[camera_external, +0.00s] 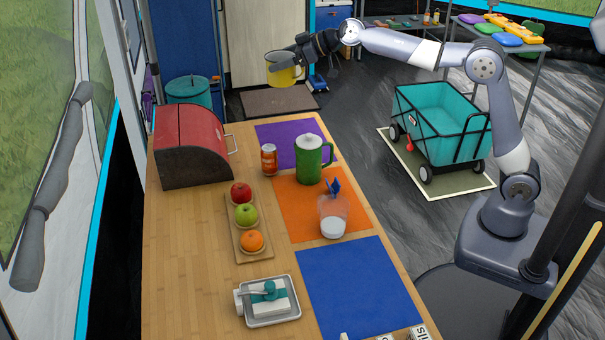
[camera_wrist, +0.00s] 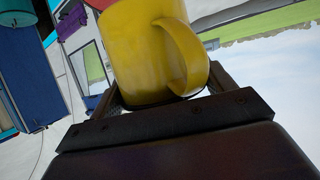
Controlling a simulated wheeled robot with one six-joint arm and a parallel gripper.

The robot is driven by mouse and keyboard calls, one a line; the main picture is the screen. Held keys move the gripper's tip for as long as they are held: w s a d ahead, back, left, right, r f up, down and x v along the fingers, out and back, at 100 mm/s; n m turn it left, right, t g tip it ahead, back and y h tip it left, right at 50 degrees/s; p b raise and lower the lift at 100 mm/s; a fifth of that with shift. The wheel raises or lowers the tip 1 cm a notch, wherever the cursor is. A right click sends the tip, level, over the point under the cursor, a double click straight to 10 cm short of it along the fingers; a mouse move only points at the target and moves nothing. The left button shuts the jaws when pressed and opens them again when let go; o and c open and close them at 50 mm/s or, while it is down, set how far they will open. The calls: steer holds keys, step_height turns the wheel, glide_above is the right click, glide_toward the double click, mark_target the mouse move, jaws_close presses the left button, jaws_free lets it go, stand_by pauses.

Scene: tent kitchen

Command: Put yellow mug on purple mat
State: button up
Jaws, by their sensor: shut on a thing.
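The yellow mug (camera_external: 283,76) is up in the air above the far end of the table in the external view. My gripper (camera_external: 298,58) is shut on it. In the wrist view the yellow mug (camera_wrist: 150,50) fills the space between the fingers of my gripper (camera_wrist: 160,95), with its handle toward the right. The purple mat (camera_external: 270,132) lies flat on the far end of the table, below the mug in the picture. A green pitcher with a white lid covers part of its near side.
A red bread box (camera_external: 189,145) is at the left. Orange (camera_external: 295,228) and blue (camera_external: 365,288) mats lie nearer. A fruit board (camera_external: 236,214) is mid-table.

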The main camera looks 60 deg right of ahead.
steer(key=w+d+f+m+t+h+p, duration=0.15)
steer(key=w+d, duration=0.25)
steer(key=d, duration=0.6)
steer(key=w+d+m+h, duration=0.3)
steer(key=d, duration=0.7)
steer(key=f+b, duration=0.2)
steer(key=f, duration=0.9)
steer(key=f+b, duration=0.3)
steer(key=f, duration=0.9)
steer(key=f+b, duration=0.3)
steer(key=f, duration=0.9)
steer(key=shift+w+a+f, duration=0.2)
steer(key=shift+w+a, duration=0.05)
steer(key=shift+r, duration=0.1)
steer(key=o, duration=1.1)
steer(key=shift+f, duration=0.2)
